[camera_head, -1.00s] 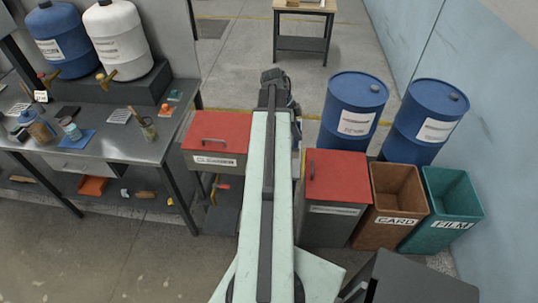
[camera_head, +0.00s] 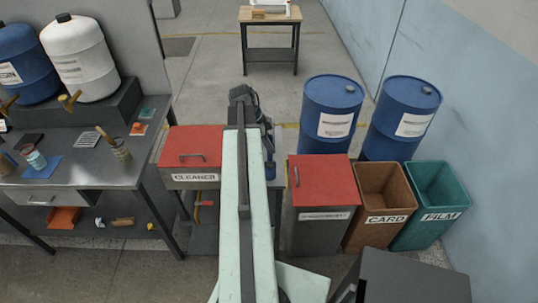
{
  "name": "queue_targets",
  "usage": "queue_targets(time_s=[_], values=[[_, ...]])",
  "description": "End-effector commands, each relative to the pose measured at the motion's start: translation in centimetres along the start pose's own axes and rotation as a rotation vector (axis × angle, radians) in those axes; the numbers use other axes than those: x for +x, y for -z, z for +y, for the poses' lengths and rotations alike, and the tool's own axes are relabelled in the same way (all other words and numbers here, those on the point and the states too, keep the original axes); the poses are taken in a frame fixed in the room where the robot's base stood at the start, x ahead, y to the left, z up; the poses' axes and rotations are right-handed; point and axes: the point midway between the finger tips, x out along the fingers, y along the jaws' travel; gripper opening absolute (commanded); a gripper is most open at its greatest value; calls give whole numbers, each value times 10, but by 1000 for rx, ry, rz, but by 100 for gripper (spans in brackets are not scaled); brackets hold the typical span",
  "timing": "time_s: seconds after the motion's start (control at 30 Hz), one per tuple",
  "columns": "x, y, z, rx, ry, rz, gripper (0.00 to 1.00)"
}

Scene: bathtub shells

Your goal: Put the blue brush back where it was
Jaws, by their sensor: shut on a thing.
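My arm reaches away from me over the middle of the scene, and my dark gripper (camera_head: 247,101) is at its far end, seen from behind. Its fingertips are hidden by the wrist. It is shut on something. A small blue piece (camera_head: 269,168) shows just right of the arm, below the wrist. It fits the blue brush, but most of it is hidden.
A red-lidded cleaner box (camera_head: 191,142) is left of the arm. Right of it stand another red-lidded bin (camera_head: 320,175), a brown card bin (camera_head: 382,205) and a green film bin (camera_head: 433,212). Blue drums (camera_head: 333,112) are behind them. A small table (camera_head: 270,38) stands far back with open floor before it.

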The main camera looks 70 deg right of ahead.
Motion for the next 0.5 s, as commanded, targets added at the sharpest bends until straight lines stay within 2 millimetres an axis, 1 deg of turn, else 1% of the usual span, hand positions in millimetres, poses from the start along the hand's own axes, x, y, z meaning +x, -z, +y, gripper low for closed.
queue_targets(time_s=[0.03, 0.1, 0.37, 0.5], values=[[17, -7, 0, 0, 0, 0, 0], [26, -11, 0, 0, 0, 0, 0], [22, -10, 0, -1, 0, 0, 0], [27, -12, 0, -1, 1, 0, 0]])
